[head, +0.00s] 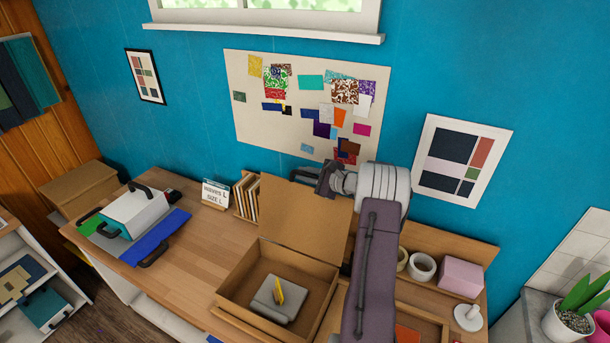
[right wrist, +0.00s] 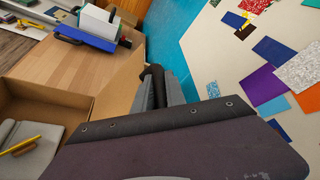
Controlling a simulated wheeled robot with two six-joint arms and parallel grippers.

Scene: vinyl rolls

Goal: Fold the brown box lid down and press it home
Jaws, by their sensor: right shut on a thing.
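The brown box (head: 225,298) sits on the wooden table. Its lid (head: 300,224) stands raised at the back of the box, tilted up, so the box is open. A grey folded item with a yellow piece (head: 278,298) lies inside; it also shows in the right wrist view (right wrist: 28,145). The fingers (right wrist: 160,90) show partly in the right wrist view; the exact contact is hidden. My left gripper is not in view.
A sign (head: 215,193) and a rack of brown panels (head: 247,196) stand left of the lid. A white case (head: 135,212) is farther left.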

